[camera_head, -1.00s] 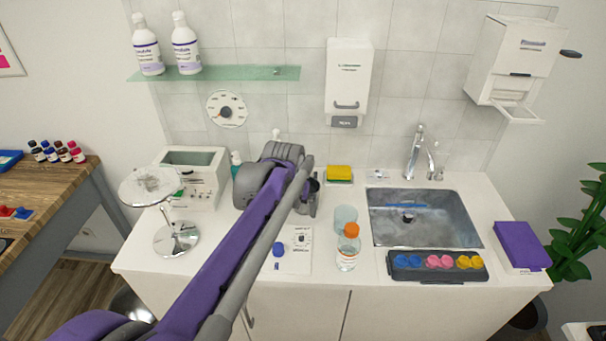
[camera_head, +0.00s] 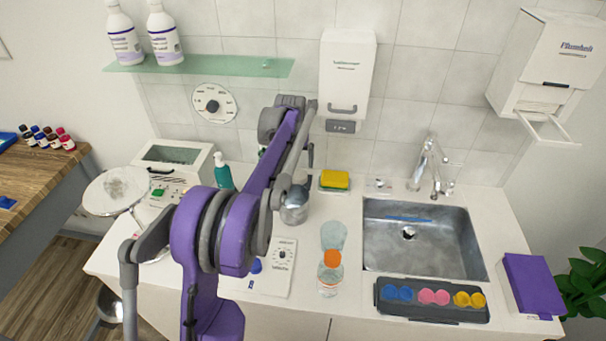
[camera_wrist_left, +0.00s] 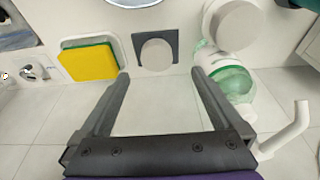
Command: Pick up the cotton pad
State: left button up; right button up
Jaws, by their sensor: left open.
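A pale, round, flat-topped piece (camera_wrist_left: 156,55) on a dark grey square (camera_wrist_left: 172,41) shows in the left wrist view; it looks like the cotton pad, though I cannot be sure. My left gripper (camera_wrist_left: 160,73) is open and empty, its fingertips to either side of the pad and just short of it in the picture; the height between them is unclear. In the head view my left arm covers this part of the counter, and the gripper is mostly hidden behind it. My right gripper is in neither view.
A yellow-green sponge (camera_head: 335,181) lies beside the sink (camera_head: 430,268). A white round top (camera_wrist_left: 233,25) and a green bottle (camera_wrist_left: 231,82) stand close to one finger. The tiled wall is close behind. An orange-capped bottle (camera_head: 330,276) stands nearer the front.

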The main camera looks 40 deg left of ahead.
aim_at(299, 175)
pick_arm(q)
jog(key=shift+s+x, duration=0.25)
jog(key=shift+x, duration=0.8)
jog(key=x, duration=0.3)
jog(key=w+x, duration=0.1)
jog(key=x, duration=0.2)
jog(key=shift+d+r, duration=0.1)
jog(key=shift+d, duration=0.15)
jog(key=shift+s, duration=0.1)
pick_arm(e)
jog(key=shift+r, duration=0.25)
pick_arm(q)
jog(key=c, duration=1.4)
jog(key=shift+o, duration=0.2)
jog(key=shift+r, duration=0.1)
notch_tip(299, 175, up, 7)
jog(key=shift+f, duration=0.25)
jog(key=s+a+b, duration=0.1)
jog(key=s+b, duration=0.1)
jog(key=s, duration=1.6)
jog(key=shift+a+r, duration=0.2)
jog(key=shift+a, duration=0.2)
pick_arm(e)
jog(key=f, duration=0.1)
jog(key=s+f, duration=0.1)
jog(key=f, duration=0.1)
